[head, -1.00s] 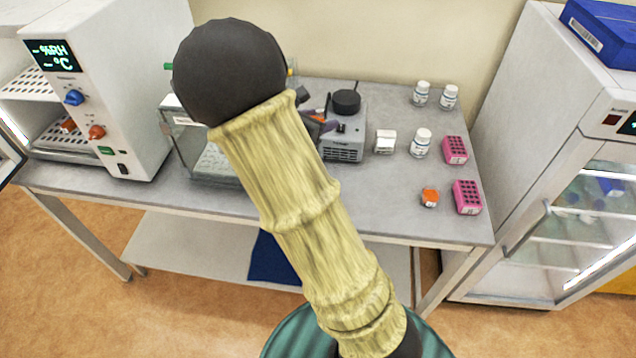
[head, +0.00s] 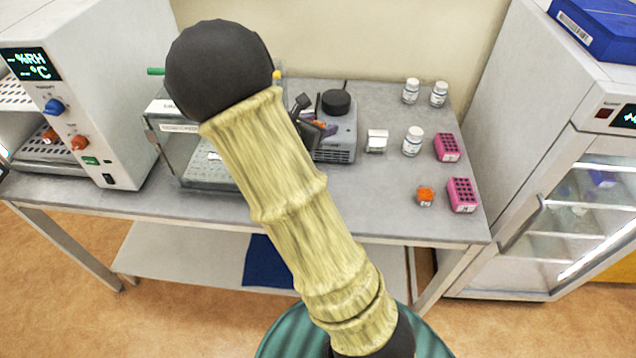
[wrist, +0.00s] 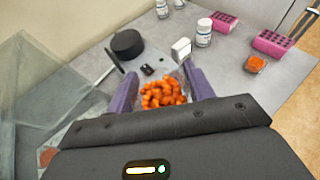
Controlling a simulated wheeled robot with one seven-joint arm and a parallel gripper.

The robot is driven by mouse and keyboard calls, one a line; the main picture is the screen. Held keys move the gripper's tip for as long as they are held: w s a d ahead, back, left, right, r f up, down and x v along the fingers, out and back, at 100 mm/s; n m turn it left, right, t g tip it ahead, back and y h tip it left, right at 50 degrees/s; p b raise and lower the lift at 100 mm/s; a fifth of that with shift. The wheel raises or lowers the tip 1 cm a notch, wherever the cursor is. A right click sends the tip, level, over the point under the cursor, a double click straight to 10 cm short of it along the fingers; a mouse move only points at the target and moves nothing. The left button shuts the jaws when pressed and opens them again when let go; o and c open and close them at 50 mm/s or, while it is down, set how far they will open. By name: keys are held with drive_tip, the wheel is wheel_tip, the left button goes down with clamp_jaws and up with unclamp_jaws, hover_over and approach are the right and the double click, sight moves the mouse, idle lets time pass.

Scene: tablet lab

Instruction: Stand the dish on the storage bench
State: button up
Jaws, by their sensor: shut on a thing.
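My gripper (wrist: 160,88) is shut on the dish, with a purple finger on either side. The dish is filled with orange pieces (wrist: 163,94); its walls are hard to make out from above. In the head view my arm covers most of the gripper, and only a bit of it (head: 314,127) shows in front of a grey device. The dish appears held above the grey bench (head: 400,221); its exact height I cannot tell. No label shows whether this is the storage bench.
A glass case (head: 190,172) and the grey device (head: 337,148) stand near the gripper. To the right are a white box (head: 377,141), white bottles (head: 413,141), pink racks (head: 462,195) and a small orange item (head: 426,197). Bare bench top lies at the front right.

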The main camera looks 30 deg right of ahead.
wheel_tip(320, 180, down, 18)
drive_tip(key=shift+r+p, duration=0.1)
drive_tip(key=shift+p, duration=0.9)
drive_tip(key=shift+f+p, duration=0.35)
drive_tip(key=shift+f, duration=1.55)
drive_tip(key=shift+f, duration=0.15)
drive_tip(key=o, duration=1)
drive_tip(key=b+v, duration=0.2)
drive_tip(key=v, duration=1)
drive_tip(key=shift+b, duration=0.35)
